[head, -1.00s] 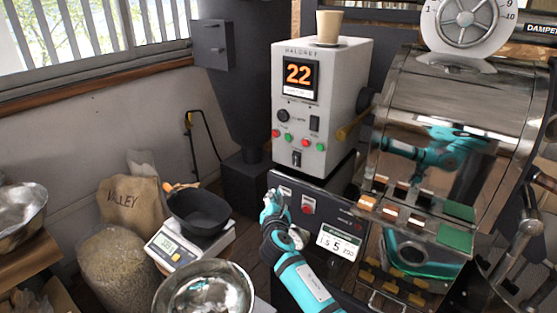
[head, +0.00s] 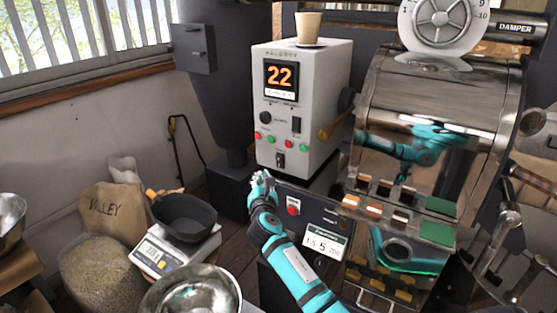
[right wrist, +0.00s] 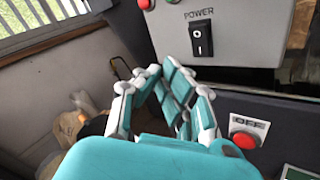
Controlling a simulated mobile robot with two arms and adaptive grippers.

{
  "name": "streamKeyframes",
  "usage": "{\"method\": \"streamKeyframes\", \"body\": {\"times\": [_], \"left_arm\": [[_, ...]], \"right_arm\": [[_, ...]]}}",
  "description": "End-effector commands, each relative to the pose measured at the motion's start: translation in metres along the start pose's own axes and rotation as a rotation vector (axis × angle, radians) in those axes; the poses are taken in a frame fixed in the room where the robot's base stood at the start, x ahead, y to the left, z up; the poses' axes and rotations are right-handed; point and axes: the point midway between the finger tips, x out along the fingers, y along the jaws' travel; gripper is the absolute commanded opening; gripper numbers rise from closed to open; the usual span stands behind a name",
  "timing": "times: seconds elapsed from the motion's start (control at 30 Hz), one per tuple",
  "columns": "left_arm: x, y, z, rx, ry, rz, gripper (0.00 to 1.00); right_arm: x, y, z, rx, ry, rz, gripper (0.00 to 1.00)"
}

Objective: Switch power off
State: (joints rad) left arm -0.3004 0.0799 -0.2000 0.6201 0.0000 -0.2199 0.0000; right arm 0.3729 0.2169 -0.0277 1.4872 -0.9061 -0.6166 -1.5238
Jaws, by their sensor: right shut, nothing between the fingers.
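The power switch (right wrist: 201,40) is a small black rocker under the word POWER on a pale grey control box. In the head view the switch (head: 279,160) sits low on the front of that box (head: 310,75), whose display reads 22. My right gripper (head: 262,177) is shut and empty, just left of and below the switch. In the right wrist view its teal and white fingers (right wrist: 163,68) come together left of and below the switch, apart from it in the picture. I cannot tell which way the rocker is pressed. My left gripper is not in view.
A red button (right wrist: 246,132) under an OFF label is on the dark panel below the box. A paper cup (head: 308,28) stands on the box. The shiny roaster (head: 430,85) is at right. A scale (head: 165,255) with a black pan (head: 185,215) and a metal bowl (head: 190,295) are at lower left.

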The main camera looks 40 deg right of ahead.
Motion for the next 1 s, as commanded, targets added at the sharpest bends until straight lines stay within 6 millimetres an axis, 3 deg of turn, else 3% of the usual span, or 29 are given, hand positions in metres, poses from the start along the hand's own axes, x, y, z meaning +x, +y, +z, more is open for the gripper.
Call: {"method": "streamKeyframes", "body": {"times": [0.4,1.0], "left_arm": [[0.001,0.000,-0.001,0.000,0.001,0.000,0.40],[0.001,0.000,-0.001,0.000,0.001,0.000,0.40]], "right_arm": [[0.039,-0.020,0.021,0.000,0.000,0.000,0.00],[0.043,-0.023,0.023,0.001,0.001,0.000,0.00]]}}
